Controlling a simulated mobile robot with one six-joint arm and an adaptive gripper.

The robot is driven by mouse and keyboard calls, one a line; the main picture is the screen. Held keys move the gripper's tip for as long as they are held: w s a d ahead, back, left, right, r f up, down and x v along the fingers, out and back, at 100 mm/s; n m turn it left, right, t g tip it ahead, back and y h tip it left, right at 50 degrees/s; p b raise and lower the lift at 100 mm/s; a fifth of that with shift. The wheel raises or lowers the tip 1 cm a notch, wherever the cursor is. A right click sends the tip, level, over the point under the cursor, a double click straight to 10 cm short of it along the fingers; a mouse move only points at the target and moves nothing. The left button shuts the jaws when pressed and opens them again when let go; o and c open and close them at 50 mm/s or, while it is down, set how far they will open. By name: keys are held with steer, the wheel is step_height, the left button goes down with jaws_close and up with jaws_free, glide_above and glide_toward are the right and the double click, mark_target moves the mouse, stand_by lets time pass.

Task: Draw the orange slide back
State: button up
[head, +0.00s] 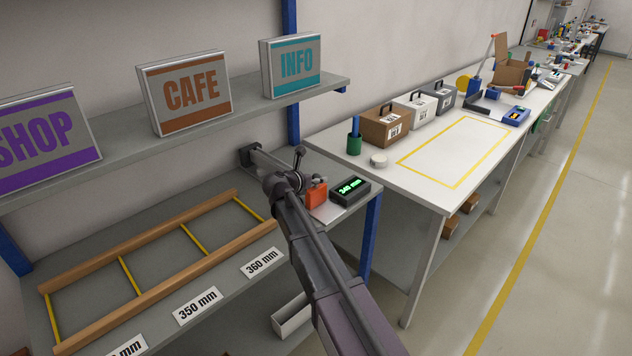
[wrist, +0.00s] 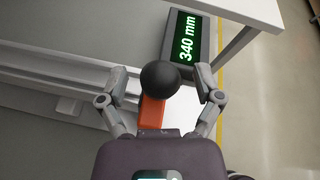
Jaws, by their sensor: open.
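The orange slide (head: 316,194) sits on a grey rail (head: 262,160) at the right end of the near bench. It also shows in the wrist view (wrist: 152,112), partly behind a black ball knob (wrist: 160,78). My gripper (wrist: 161,74) is open, with one finger on each side of the knob and gaps visible on both sides. In the head view my gripper (head: 286,176) is beside the slide and hides part of it and the rail. A dark display (head: 350,190) reading 340 mm stands right of the slide; it also shows in the wrist view (wrist: 187,45).
A wooden frame with yellow dividers (head: 160,262) lies on the bench left of my arm, with labels 350 mm (head: 198,306) and 360 mm (head: 262,262) before it. A shelf (head: 225,125) with signs hangs above. A white table (head: 410,180) with boxes stands right.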

steer(key=shift+w+d, duration=0.1)
steer(key=shift+w, duration=0.05)
jaws_close()
steer(key=s+d, duration=0.5)
steer(key=s, duration=0.1)
steer(key=shift+s+d, duration=0.15)
steer(key=shift+d, duration=0.2)
steer(key=shift+f, duration=0.1)
jaws_free()
steer(key=shift+d, duration=0.1)
steer(key=shift+a, duration=0.2)
